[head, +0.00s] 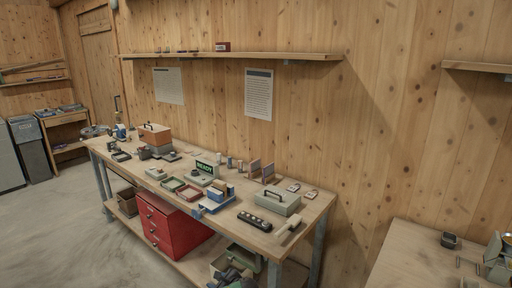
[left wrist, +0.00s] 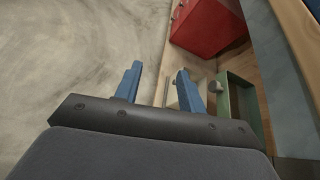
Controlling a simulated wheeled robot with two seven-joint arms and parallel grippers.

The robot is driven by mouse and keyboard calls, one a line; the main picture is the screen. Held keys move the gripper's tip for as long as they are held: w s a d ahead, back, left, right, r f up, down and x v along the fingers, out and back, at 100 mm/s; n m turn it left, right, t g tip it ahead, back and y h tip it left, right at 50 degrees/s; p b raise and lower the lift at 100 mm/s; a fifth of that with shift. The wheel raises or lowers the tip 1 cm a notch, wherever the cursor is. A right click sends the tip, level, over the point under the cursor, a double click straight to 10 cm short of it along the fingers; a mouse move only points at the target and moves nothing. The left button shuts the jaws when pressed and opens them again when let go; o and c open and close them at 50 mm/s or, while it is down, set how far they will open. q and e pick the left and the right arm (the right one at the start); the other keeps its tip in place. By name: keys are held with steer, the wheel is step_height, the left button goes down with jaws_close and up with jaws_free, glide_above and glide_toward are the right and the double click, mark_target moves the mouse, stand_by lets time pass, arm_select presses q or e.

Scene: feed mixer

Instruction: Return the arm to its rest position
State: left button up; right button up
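My left gripper (left wrist: 157,72) shows in the left wrist view with its two blue fingers apart and nothing held between them. Behind the fingers lie the grey floor and the wooden lower shelf of the workbench. In the head view I cannot clearly make out the left gripper or arm. My right gripper is in neither view.
A workbench (head: 322,203) carries many small parts and boxes. Under it stand a red drawer unit (head: 165,222) and, near the fingers, a green open box (left wrist: 242,98). Another table (head: 400,262) is at right. The floor (head: 50,240) at left is clear.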

arm_select(q)
steer(key=s+d+f+n+g+h, duration=0.2)
steer(key=s+f+n+h, duration=0.25)
steer(key=s+f, duration=0.9)
steer(key=s+d+f+n+g+h, duration=0.25)
steer(key=s+f+n, duration=0.25)
steer(key=s+f, duration=0.85)
steer(key=s+a+f+n+h, duration=0.1)
steer(key=s+f+n, duration=0.3)
steer(key=s, duration=0.6)
steer(key=s+a+f+n+g, duration=0.1)
steer(key=s+a+f+n, duration=0.2)
steer(key=s+f, duration=0.3)
steer(key=s+a+f+n+g+h+b, duration=0.1)
steer(key=s+a+f+n, duration=0.3)
steer(key=s, duration=0.9)
step_height(320, 180, down, 2)
steer(key=shift+s+a+f+n+h, duration=0.1)
steer(key=shift+s+a+n+h, duration=0.1)
steer(key=shift+s+n+h, duration=0.15)
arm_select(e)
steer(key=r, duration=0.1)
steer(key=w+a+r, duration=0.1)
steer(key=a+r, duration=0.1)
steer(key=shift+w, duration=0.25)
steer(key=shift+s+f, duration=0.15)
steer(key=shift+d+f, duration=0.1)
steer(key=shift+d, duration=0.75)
